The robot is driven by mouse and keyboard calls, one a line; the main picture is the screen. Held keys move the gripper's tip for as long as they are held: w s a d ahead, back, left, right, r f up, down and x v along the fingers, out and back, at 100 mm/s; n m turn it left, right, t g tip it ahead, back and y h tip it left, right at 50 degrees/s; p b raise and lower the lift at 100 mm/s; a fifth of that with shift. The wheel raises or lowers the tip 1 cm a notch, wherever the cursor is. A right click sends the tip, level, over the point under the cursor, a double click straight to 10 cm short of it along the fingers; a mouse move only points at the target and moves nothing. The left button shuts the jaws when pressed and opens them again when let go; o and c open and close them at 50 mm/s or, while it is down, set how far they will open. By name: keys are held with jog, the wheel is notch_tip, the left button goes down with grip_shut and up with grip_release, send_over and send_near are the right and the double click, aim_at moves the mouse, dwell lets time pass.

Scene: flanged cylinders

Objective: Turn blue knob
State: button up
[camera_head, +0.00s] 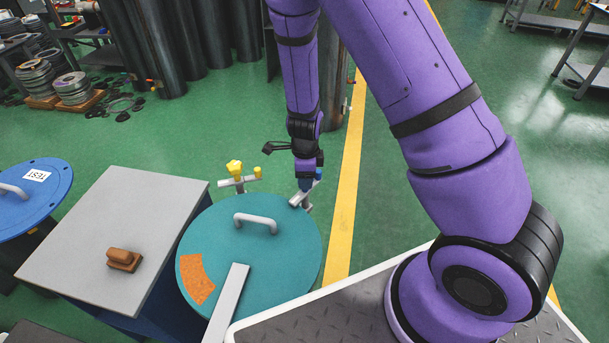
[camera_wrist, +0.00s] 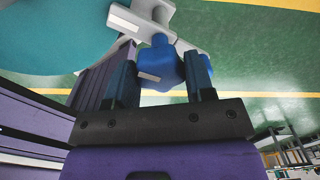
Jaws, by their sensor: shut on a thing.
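The blue knob (camera_wrist: 161,64) sits on a light grey fitting (camera_wrist: 150,22) in the wrist view. My gripper (camera_wrist: 161,80) has one finger on each side of the knob and is shut on it. In the head view my gripper (camera_head: 308,184) points down at the right back edge of the teal round lid (camera_head: 290,262). There the grey fitting (camera_head: 299,198) shows beside the lid, and only a little of the blue knob is visible. The fingers hide part of it.
A yellow knob (camera_head: 235,168) stands on another grey fitting behind the lid. The lid has a grey handle (camera_head: 256,222) and an orange patch (camera_head: 196,279). A grey table (camera_head: 115,230) with a brown block (camera_head: 124,259) is left. Green floor lies open behind.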

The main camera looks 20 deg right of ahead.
jog(key=o, duration=0.8)
jog(key=shift+r, duration=3)
